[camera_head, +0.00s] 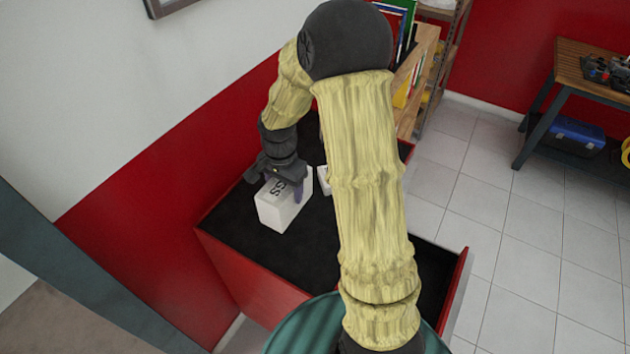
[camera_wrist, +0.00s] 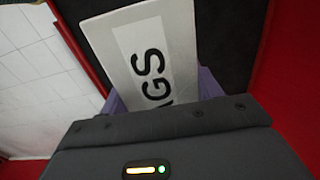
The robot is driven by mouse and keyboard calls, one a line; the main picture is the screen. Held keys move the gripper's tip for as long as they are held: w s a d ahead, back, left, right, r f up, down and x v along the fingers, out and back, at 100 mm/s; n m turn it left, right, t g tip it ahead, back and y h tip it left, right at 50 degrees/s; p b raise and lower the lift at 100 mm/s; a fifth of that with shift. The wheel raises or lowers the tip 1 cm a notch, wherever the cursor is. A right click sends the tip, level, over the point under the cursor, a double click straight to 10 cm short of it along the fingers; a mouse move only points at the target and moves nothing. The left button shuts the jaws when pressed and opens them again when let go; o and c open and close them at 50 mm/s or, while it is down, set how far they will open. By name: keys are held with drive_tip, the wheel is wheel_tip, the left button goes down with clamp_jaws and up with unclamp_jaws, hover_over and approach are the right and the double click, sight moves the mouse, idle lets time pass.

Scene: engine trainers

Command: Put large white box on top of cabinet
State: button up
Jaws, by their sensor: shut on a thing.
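The large white box (camera_head: 281,212) with black lettering stands at the black top of the red cabinet (camera_head: 238,242), towards its left side. I cannot tell whether the box touches the top or is just above it. My gripper (camera_head: 284,186) comes down over the box from above and is shut on it. In the wrist view, the white box (camera_wrist: 150,62) with part of its lettering sits between my purple fingertips (camera_wrist: 160,97). My arm hides the middle of the cabinet.
Another white object (camera_head: 322,178) is partly hidden behind my arm on the cabinet top. A wooden shelf with books (camera_head: 417,75) stands behind. At right are a workbench (camera_head: 572,75) and a blue toolbox (camera_head: 571,137). The tiled floor on the right is clear.

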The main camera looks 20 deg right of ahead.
drive_tip(key=shift+f+p, duration=0.9)
drive_tip(key=shift+f, duration=2)
drive_tip(key=shift+f, duration=0.15)
wheel_tip(320, 180, down, 4)
drive_tip(key=shift+r+p, duration=0.2)
drive_tip(key=shift+p, duration=0.55)
drive_tip(key=shift+f, duration=0.15)
drive_tip(key=shift+f, duration=0.2)
drive_tip(key=o, duration=1.2)
